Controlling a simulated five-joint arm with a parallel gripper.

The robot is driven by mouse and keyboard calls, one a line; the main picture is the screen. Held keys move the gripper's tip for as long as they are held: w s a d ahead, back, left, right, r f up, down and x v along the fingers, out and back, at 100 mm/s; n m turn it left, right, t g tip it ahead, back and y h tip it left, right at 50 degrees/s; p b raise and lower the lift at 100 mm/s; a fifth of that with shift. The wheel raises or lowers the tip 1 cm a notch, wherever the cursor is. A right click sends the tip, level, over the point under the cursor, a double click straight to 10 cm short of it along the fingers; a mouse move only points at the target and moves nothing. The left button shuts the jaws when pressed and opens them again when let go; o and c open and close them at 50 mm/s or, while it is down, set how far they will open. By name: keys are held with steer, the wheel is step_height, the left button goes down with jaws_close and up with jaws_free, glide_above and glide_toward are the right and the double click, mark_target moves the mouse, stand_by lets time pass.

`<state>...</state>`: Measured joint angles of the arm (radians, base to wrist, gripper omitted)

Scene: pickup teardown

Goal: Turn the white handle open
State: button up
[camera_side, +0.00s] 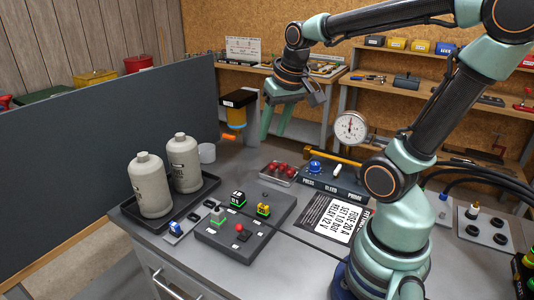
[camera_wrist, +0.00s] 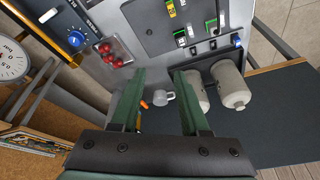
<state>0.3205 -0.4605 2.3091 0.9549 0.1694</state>
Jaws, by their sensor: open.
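A short white handle (camera_side: 336,172) stands up from the dark panel (camera_side: 350,186) marked PRESS, BLEED and PRIME, beside a blue knob (camera_side: 315,166). In the wrist view the white handle (camera_wrist: 48,15) is at the upper left, by the blue knob (camera_wrist: 75,39). My gripper (camera_side: 273,134) is open and empty. It points down above the bench, behind and to the left of the panel, apart from the handle. In the wrist view my gripper's two green fingers (camera_wrist: 157,74) are spread, with bench between them.
Red parts sit in a small tray (camera_side: 280,173) next to the panel. A dial gauge (camera_side: 350,128) rises behind it. Two beige bottles (camera_side: 150,185) stand on a black tray.

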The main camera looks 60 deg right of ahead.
steer(key=s+d+f+m+g, duration=0.25)
steer(key=d+m, duration=0.45)
steer(key=d, duration=0.7)
steer(key=m+g+y, duration=0.1)
steer(key=m, duration=0.4)
glide_toward(338, 168)
step_height(338, 168, down, 8)
steer(key=shift+d+f, duration=0.15)
jaws_close()
